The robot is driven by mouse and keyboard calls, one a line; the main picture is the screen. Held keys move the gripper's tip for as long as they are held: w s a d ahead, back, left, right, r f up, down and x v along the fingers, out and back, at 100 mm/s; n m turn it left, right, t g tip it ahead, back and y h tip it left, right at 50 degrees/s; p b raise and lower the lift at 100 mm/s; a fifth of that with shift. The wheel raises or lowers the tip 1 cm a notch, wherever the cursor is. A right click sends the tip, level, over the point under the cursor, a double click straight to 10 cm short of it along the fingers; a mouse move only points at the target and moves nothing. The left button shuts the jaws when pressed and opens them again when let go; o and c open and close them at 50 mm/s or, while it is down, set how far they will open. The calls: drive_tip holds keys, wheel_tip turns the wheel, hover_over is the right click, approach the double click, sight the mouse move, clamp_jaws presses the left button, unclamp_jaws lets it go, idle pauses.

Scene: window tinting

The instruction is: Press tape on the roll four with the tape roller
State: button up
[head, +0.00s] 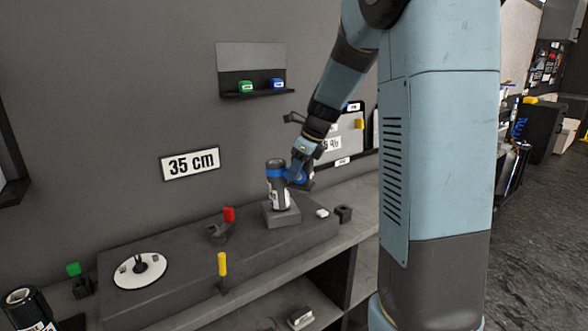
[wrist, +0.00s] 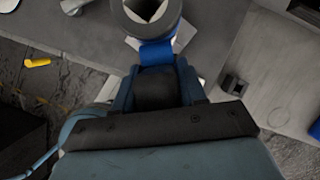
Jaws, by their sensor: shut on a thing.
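A dark roll (head: 278,168) with a white label stands upright on a raised grey block (head: 268,217) on the bench. No number is readable on it. Its open top with a square core also shows at the top of the wrist view (wrist: 125,18). My gripper (head: 299,172) is at the roll's right side and shut on a blue piece (wrist: 155,52) that reaches the roll's side. Blue also shows across the roll's upper part. The jaws hide most of the held piece, so I cannot tell whether it is the tape roller, or whether it presses on the roll.
A holder with a red piece (head: 229,214), a yellow-handled tool (head: 222,264) and a white disc (head: 140,270) are to the left. An empty dark holder (head: 343,213) and a small white block (head: 321,212) are right of the roll. A wall shelf (head: 256,93) is above.

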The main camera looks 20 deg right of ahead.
sight(312, 172)
drive_tip(key=shift+s+d, duration=1.55)
drive_tip(key=shift+d, duration=0.15)
